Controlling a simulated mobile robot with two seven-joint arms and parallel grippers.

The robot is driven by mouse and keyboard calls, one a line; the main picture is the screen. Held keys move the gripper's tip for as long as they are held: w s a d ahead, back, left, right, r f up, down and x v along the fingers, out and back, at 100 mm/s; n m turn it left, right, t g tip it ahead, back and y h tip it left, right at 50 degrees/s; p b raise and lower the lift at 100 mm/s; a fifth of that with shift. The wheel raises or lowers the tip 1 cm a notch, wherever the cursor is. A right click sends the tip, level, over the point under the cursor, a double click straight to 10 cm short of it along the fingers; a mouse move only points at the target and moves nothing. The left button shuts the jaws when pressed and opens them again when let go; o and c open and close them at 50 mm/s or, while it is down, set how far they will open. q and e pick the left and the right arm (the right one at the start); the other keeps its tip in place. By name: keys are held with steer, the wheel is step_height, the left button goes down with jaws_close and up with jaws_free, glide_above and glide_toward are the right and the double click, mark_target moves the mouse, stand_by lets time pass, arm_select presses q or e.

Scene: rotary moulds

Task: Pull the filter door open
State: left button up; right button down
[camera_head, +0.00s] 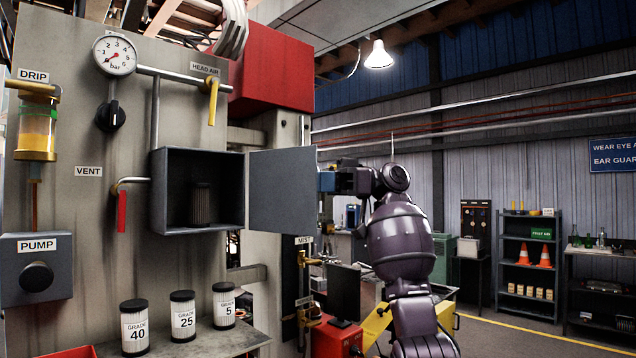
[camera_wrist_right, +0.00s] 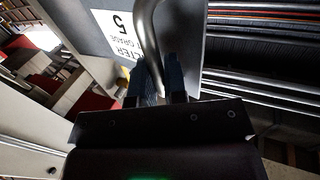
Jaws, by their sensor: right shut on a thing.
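The filter door (camera_head: 283,190) is a flat grey panel hinged at the right side of a dark filter box (camera_head: 156,190) on the wall panel. It stands swung wide open to the right, so the inside of the box shows. A dark filter cartridge (camera_head: 202,204) stands upright inside. My right gripper (camera_head: 326,181) is at the door's far right edge. In the right wrist view its dark blue fingers (camera_wrist_right: 164,80) are shut on the curved metal door handle (camera_wrist_right: 148,36), beside a white label on the door face (camera_wrist_right: 184,20). My left gripper is not in view.
Three filters, grade 40 (camera_head: 134,328), grade 25 (camera_head: 183,317) and grade 5 (camera_head: 223,306), stand on a shelf (camera_head: 222,342) below the box. A red-handled vent valve (camera_head: 122,211) is left of the box. A yellow head air lever (camera_head: 212,101) hangs above it.

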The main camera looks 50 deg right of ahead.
stand_by(0.4)
steer(key=c, duration=1.2)
jaws_free()
steer(key=shift+w, duration=0.2)
steer(key=shift+s+d, duration=0.1)
steer(key=shift+s, duration=0.05)
steer(key=b+v, duration=0.1)
steer(key=v, duration=0.9)
steer(key=shift+s+d, duration=0.1)
steer(key=shift+d, duration=0.15)
